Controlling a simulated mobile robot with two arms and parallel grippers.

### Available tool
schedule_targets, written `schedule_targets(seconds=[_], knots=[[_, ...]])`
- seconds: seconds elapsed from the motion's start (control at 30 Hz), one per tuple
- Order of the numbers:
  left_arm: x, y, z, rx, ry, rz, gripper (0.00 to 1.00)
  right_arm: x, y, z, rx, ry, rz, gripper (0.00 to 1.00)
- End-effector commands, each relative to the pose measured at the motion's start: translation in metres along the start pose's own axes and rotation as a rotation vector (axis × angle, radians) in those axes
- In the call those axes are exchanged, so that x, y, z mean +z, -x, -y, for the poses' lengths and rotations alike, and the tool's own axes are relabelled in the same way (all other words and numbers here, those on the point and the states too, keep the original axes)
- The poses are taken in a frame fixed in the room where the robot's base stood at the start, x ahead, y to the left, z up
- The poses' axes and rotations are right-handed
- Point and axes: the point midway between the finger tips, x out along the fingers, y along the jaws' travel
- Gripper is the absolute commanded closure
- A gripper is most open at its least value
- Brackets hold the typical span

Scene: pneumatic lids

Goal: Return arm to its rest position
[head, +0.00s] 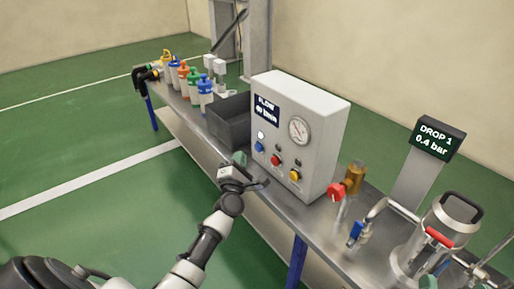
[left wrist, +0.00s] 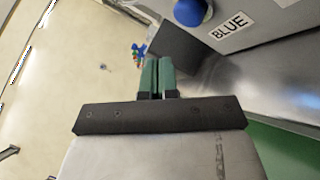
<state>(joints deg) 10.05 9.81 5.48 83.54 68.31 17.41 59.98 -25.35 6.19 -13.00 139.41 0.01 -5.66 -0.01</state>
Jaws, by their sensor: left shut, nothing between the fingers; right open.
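My left arm comes in from the lower left in the head view. Its gripper (head: 240,160) is shut and empty, beside the front of the white control box (head: 300,115), near its lower left edge. In the left wrist view the green fingers (left wrist: 157,78) are together with nothing between them. A blue button (left wrist: 188,12) with a BLUE label is above and to the right of them there. The green fingertips of my right gripper (head: 453,284) show only at the bottom right edge of the head view, below the metal pot (head: 425,255); they are apart.
The control box has a gauge, lamps and buttons. A dark bin (head: 229,122) and several coloured-top bottles (head: 190,82) stand left of it on the metal bench (head: 190,128). A red valve (head: 337,191) and a pressure display (head: 437,138) reading 0.4 bar are on the right. The green floor at left is clear.

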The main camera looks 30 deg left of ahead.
Motion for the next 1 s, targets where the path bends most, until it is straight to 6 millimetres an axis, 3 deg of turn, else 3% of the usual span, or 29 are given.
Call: schedule_targets(seconds=[0.2,0.77,0.87,0.97,1.0], knots=[[-0.007,0.011,-0.008,0.0,-0.002,0.001,1.0,0.01,0.001,-0.002,0.004,0.002,0.083,0.25],[-0.005,0.014,-0.007,-0.012,-0.017,0.014,1.0,0.013,0.002,-0.002,0.005,0.003,0.101,0.25],[0.011,0.027,0.004,-0.08,-0.113,0.09,1.0,0.024,0.005,-0.003,0.008,0.004,0.168,0.25],[0.04,0.06,0.025,-0.213,-0.324,0.25,1.0,0.046,0.014,-0.007,0.017,0.008,0.312,0.25],[0.052,0.079,0.035,-0.277,-0.435,0.331,1.0,0.058,0.02,-0.008,0.021,0.009,0.387,0.25]])
